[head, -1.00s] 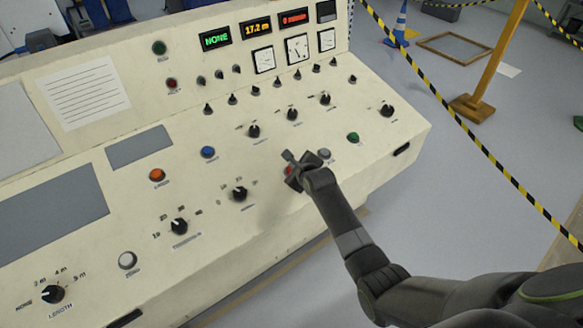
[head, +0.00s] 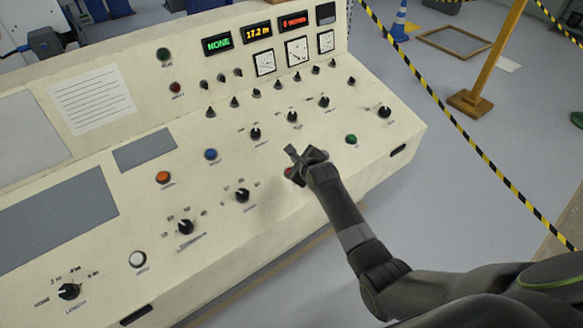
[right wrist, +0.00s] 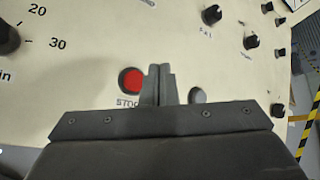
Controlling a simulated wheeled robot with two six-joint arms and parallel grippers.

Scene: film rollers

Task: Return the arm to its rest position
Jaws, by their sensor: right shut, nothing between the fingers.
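My right gripper (head: 291,152) is over the right part of the sloped cream control panel (head: 330,185), with nothing in its fingers. In the right wrist view its two fingers (right wrist: 158,70) are together. A red button (right wrist: 131,80) is just left of the fingers, with a label partly covered below it. A grey button (right wrist: 198,95) is to the right of the fingers. The red button also shows beside the gripper in the head view (head: 289,172). I cannot tell how high the fingertips are above the panel. My left gripper is not in view.
Black knobs, such as the length knob (head: 69,291), and coloured buttons, such as the green one (head: 351,139), stand up from the panel. Displays read NONE (head: 218,44) and 17.2 m (head: 257,32). A yellow-black barrier tape (head: 470,150) runs at right.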

